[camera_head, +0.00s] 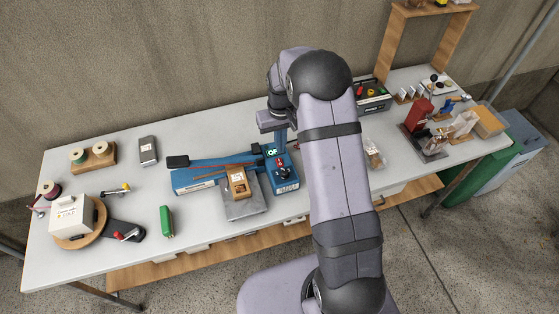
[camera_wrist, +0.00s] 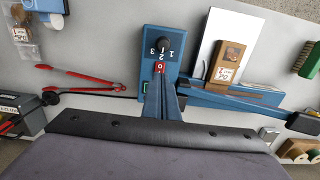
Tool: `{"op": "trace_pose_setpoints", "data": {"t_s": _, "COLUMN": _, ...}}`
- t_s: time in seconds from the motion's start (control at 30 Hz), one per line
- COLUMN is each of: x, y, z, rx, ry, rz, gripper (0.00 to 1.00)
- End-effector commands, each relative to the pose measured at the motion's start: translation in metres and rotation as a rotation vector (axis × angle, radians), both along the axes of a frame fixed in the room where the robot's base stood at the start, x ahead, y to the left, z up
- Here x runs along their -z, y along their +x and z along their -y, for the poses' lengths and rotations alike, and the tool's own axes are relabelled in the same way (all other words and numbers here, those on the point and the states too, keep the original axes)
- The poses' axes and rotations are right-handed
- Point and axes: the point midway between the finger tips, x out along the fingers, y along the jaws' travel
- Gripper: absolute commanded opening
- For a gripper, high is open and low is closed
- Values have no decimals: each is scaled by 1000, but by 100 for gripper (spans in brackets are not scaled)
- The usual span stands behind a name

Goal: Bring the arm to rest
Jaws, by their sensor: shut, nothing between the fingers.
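My gripper (camera_head: 280,141) hangs over the white table (camera_head: 130,235), just behind the control end of a blue sealer-like machine (camera_head: 190,181). Its blue fingers are together with nothing between them. In the wrist view the closed gripper (camera_wrist: 160,82) points at the machine's red switch, below a black dial marked 1, 2, 3; the gap between fingertips and machine is hard to judge. My arm is bent, rising from the front, and hides part of the table's middle.
A brown labelled packet (camera_head: 239,182) lies on a grey plate (camera_head: 243,207) at the machine. Red-handled tongs (camera_wrist: 75,78) lie nearby. A white box (camera_head: 70,215) on a round wooden stand, a green brush (camera_head: 166,221) and spools are left. A red device (camera_head: 418,115) and wooden shelf stand right.

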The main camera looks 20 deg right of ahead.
Motion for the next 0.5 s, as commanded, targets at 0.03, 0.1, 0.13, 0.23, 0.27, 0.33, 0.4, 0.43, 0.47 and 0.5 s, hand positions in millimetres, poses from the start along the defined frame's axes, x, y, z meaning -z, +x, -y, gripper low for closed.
{"op": "trace_pose_setpoints", "data": {"t_s": 0.03, "x": 0, "y": 0, "z": 0, "rx": 0, "ry": 0, "rz": 0, "gripper": 0}}
{"op": "trace_pose_setpoints", "data": {"t_s": 0.1, "x": 0, "y": 0, "z": 0, "rx": 0, "ry": 0, "rz": 0, "gripper": 0}}
{"op": "trace_pose_setpoints", "data": {"t_s": 0.13, "x": 0, "y": 0, "z": 0, "rx": 0, "ry": 0, "rz": 0, "gripper": 0}}
{"op": "trace_pose_setpoints", "data": {"t_s": 0.23, "x": 1, "y": 0, "z": 0, "rx": 0, "ry": 0, "rz": 0, "gripper": 0}}
{"op": "trace_pose_setpoints", "data": {"t_s": 0.27, "x": 1, "y": 0, "z": 0, "rx": 0, "ry": 0, "rz": 0, "gripper": 0}}
{"op": "trace_pose_setpoints", "data": {"t_s": 0.33, "x": 1, "y": 0, "z": 0, "rx": 1, "ry": 0, "rz": 0, "gripper": 0}}
{"op": "trace_pose_setpoints", "data": {"t_s": 0.4, "x": 0, "y": 1, "z": 0, "rx": 18, "ry": 0, "rz": 5, "gripper": 0}}
{"op": "trace_pose_setpoints", "data": {"t_s": 0.43, "x": 0, "y": 3, "z": 0, "rx": 31, "ry": -1, "rz": 13, "gripper": 0}}
{"op": "trace_pose_setpoints", "data": {"t_s": 0.47, "x": 5, "y": -2, "z": 0, "rx": 39, "ry": 0, "rz": 4, "gripper": 0}}
{"op": "trace_pose_setpoints", "data": {"t_s": 0.5, "x": 10, "y": -10, "z": -1, "rx": 46, "ry": 1, "rz": -14, "gripper": 0}}
